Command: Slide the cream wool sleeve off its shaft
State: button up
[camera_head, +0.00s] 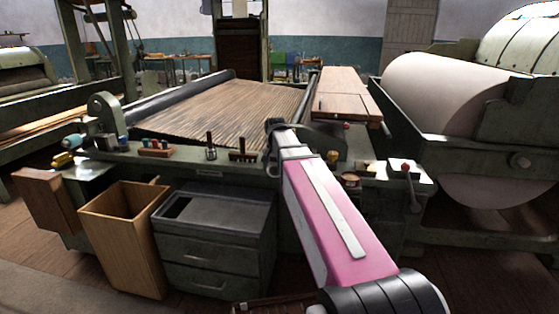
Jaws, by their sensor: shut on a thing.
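My gripper (274,140) is at the far end of my pink arm, over the front edge of the machine with the slatted lattice apron (215,112). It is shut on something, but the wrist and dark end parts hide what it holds. I cannot pick out a small cream wool sleeve or its shaft for certain. A large pale cream roll (440,98) lies in the machine at the right, well apart from my gripper.
Small tools and spools line the green front ledge, including a dark peg block (243,155) and a red-knobbed lever (408,180). A wooden bin (122,245) and a grey drawer cabinet (215,240) stand below. A wooden board (340,92) lies right of the apron.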

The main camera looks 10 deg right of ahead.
jog(key=shift+s+a, duration=0.35)
jog(key=shift+s, duration=0.6)
jog(key=shift+s+a, duration=0.3)
jog(key=shift+s, duration=0.6)
jog(key=shift+s+a+r, duration=0.25)
jog(key=shift+s+r, duration=0.25)
jog(key=shift+s, duration=0.1)
jog(key=shift+s+a+r, duration=0.25)
jog(key=shift+s+r, duration=0.25)
jog(key=shift+s, duration=0.15)
jog(key=shift+s+a+r, duration=0.25)
jog(key=shift+s+r, duration=0.25)
jog(key=shift+s, duration=0.1)
